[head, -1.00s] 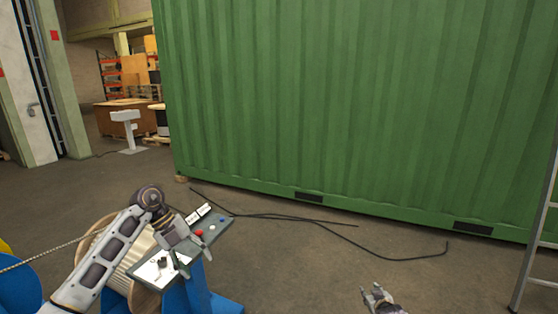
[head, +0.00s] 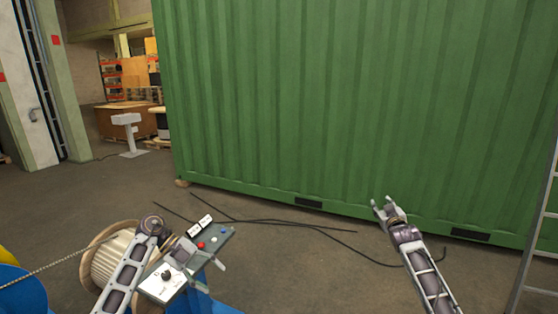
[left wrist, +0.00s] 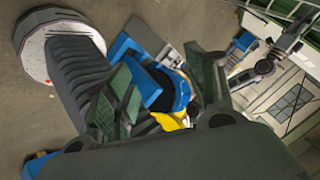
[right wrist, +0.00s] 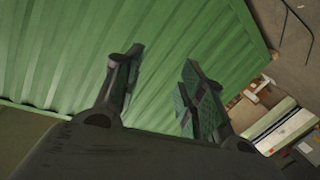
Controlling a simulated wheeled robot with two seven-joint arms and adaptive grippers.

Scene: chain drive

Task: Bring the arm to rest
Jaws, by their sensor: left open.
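My left gripper (head: 207,266) is over the front part of a tilted control panel (head: 228,238) and hides some of it. In the left wrist view its fingers (left wrist: 165,88) stand apart with nothing gripped, and blue and yellow shapes show beyond them. The panel carries a black knob (head: 166,274) on a white plate, a red button (head: 201,245) and white labels (head: 199,226). I cannot tell whether the gripper touches the panel. My right gripper (head: 387,204) is raised in front of the green container. Its fingers (right wrist: 160,75) are apart and empty in the right wrist view.
A large green container (head: 350,110) fills the back. Black cables (head: 290,222) lie on the floor before it. A wooden spool (head: 108,262) and a blue object (head: 20,290) with a chain (head: 45,270) are at the left. A ladder (head: 537,235) stands at the right edge.

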